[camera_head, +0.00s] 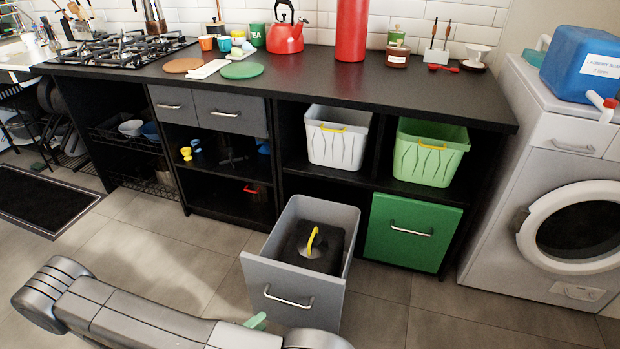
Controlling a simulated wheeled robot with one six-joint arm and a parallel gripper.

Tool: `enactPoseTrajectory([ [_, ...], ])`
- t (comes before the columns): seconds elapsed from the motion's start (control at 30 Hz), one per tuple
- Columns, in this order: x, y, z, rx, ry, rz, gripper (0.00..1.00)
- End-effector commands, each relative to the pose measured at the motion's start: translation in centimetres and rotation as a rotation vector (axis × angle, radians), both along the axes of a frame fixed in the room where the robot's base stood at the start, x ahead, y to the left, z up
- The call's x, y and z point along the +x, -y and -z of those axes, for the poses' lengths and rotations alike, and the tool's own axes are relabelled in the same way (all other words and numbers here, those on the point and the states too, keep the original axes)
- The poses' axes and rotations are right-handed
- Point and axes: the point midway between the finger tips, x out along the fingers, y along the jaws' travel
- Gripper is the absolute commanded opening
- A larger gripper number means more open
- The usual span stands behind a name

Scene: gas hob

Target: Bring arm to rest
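My grey arm (130,312) lies across the bottom left of the head view, low over the floor. A small pale green piece (258,320) shows just behind it and may be a tip of my gripper; the rest of the gripper is hidden or out of frame. I cannot tell whether it is open or shut, or whether it holds anything. A grey drawer (283,293) stands pulled out under the counter, close to the arm. Inside it is a dark item with a yellow handle (312,243).
The counter (330,75) carries a gas hob (122,48), a red kettle (285,37) and several small items. White and green bins sit on the shelf. The green drawer (411,232) is shut. A washing machine (560,190) stands right.

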Motion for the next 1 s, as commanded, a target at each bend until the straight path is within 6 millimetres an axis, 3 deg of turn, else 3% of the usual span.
enactPoseTrajectory([
  [1.0,7.1,6.2,1.8,0.001,-0.001,0.004,0.34],
])
